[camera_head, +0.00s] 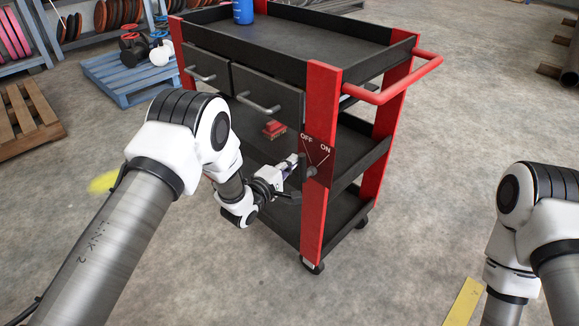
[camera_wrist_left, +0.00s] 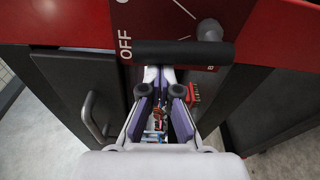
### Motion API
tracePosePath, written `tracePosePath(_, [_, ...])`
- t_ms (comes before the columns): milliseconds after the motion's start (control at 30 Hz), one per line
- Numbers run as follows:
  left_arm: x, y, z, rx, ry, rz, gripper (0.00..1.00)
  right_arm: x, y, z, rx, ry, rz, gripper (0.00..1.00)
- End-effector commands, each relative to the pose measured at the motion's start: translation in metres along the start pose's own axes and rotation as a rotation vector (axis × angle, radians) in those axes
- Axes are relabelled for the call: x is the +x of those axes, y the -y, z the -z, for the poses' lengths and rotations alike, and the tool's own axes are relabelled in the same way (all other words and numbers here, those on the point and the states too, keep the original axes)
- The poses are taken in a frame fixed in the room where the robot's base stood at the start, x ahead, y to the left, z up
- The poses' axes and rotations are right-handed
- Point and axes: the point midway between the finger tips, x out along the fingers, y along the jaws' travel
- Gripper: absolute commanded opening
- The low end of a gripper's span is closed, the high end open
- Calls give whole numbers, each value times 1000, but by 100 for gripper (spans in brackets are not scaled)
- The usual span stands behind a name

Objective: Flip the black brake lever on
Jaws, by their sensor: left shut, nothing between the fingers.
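The black brake lever (camera_head: 304,166) is on the red corner post of the tool cart, below a dark red plate (camera_head: 318,152) marked OFF and ON. In the left wrist view the lever's black bar (camera_wrist_left: 183,52) lies across the top of the picture beside the OFF mark, with a grey pivot knob (camera_wrist_left: 210,27) above it. My left gripper (camera_head: 296,160) is shut and empty, close to the lever. In the left wrist view its fingertips (camera_wrist_left: 160,75) are just below the bar, partly hidden by it; contact cannot be told. My right gripper is out of view.
The cart has a black top tray (camera_head: 290,36) with a blue can (camera_head: 243,12), two drawers with metal handles, a red push handle (camera_head: 400,85) and open lower shelves. A small red object (camera_head: 274,129) is by the shelf. A blue pallet (camera_head: 130,78) stands behind left.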

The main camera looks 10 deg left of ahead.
Motion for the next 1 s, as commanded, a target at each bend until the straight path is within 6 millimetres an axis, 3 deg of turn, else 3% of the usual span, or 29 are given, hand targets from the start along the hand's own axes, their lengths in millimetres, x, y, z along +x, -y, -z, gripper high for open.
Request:
tracePosePath(600, [-4,-5,-27,512,1,-71,0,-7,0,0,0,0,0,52])
tracePosePath(1000, [-5,-3,-32,505,1,-70,0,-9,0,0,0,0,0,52])
